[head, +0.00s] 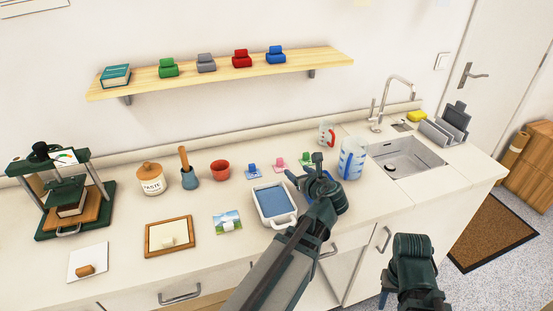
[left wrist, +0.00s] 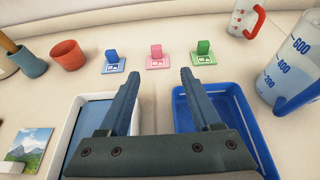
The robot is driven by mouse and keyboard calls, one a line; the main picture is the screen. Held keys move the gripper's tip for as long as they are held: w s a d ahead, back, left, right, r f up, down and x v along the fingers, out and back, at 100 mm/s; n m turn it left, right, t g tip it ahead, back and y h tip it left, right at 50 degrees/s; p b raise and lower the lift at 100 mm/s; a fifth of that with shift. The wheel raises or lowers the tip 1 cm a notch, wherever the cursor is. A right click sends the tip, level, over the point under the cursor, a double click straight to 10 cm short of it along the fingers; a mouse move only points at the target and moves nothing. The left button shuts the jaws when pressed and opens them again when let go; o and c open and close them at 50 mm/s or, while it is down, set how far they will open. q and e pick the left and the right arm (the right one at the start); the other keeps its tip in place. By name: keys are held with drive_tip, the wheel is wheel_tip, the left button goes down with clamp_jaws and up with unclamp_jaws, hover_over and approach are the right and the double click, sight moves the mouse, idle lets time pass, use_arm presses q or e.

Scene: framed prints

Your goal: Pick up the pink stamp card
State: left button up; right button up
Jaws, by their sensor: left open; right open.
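The pink stamp card (head: 281,168) lies flat on the counter with a pink upright block on it, between the blue card (head: 254,172) and the green card (head: 305,159). In the left wrist view the pink stamp card (left wrist: 157,63) is just beyond and between my fingertips, apart from them. My left gripper (head: 306,171) is open and empty; its two fingers (left wrist: 160,77) spread above the trays. My right gripper (head: 387,291) is at the lower right of the head view, away from the cards, open, its fingers partly hidden.
A white tray with blue inside (head: 262,217) and a blue tray (left wrist: 181,98) lie under my left gripper. A measuring jug (head: 352,158) and a red-handled cup (head: 326,134) stand to the right. A red bowl (head: 220,170) stands left of the cards. A shelf (head: 225,77) hangs above.

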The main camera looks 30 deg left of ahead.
use_arm(q)
drive_tip(key=shift+w+a, duration=0.15)
drive_tip(key=b, duration=0.3)
approach(281, 160)
drive_tip(key=x, duration=0.2)
drive_tip(key=shift+w+f, duration=0.25)
drive_tip(key=shift+w, duration=0.15)
drive_tip(key=shift+w+a+f, duration=0.1)
drive_tip(key=shift+w+a, duration=0.15)
drive_tip(key=shift+a, duration=0.1)
drive_tip(key=shift+w+a+f+b, duration=0.25)
drive_tip(key=shift+a+f+b, duration=0.05)
drive_tip(key=shift+a+b, duration=0.2)
drive_tip(key=b+x, duration=0.1)
drive_tip(key=x, duration=0.3)
drive_tip(key=shift+s+a, duration=0.1)
drive_tip(key=shift+a, duration=0.1)
drive_tip(key=shift+r, duration=0.1)
clamp_jaws()
